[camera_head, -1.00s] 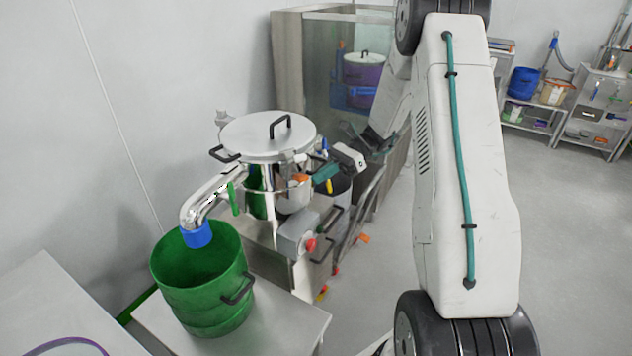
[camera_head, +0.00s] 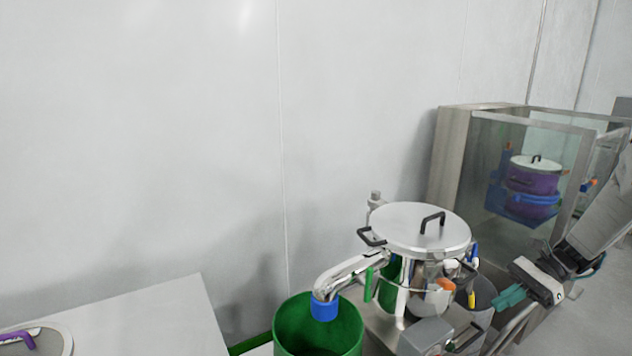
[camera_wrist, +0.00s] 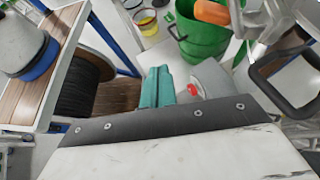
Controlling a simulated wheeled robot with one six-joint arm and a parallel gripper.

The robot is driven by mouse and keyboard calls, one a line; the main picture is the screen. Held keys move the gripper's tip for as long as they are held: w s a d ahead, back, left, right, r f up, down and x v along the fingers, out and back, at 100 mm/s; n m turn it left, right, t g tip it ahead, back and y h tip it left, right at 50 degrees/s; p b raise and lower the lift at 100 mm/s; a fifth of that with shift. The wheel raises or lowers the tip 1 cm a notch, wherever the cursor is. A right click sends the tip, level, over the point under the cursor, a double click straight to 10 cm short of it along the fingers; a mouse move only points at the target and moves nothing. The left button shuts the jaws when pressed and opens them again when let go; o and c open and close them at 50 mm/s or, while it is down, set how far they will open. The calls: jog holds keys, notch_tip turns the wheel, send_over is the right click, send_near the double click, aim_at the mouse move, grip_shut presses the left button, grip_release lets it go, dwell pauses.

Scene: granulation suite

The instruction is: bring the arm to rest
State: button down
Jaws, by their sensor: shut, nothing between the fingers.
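My gripper (camera_head: 509,298) has teal fingers and shows at the right of the head view, just right of the steel vessel (camera_head: 415,228) with its lid on. The fingers are shut together with nothing between them. In the wrist view the teal fingers (camera_wrist: 157,88) point away over the machine's lower part, near a red knob (camera_wrist: 193,90). My arm runs from the gripper up to the right edge of the head view, where most of it is cut off.
A green bucket (camera_head: 343,329) stands under the vessel's blue-tipped spout (camera_head: 325,308). A glass-sided cabinet (camera_head: 455,150) with a purple pot (camera_head: 533,176) stands behind my arm. A pale table (camera_head: 150,310) is at lower left.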

jog(key=s+a+r+n+t+h, duration=0.1)
jog(key=s+a+r+n+h, duration=0.5)
jog(key=s, duration=0.7)
jog(key=s+a+r+n+t+h, duration=0.2)
jog(key=s+a+r+n+h, duration=0.4)
jog(key=s+a+r+n, duration=0.4)
jog(key=shift+s+a+r+n, duration=0.35)
jog(key=shift+s+r, duration=0.25)
jog(key=shift+s, duration=0.75)
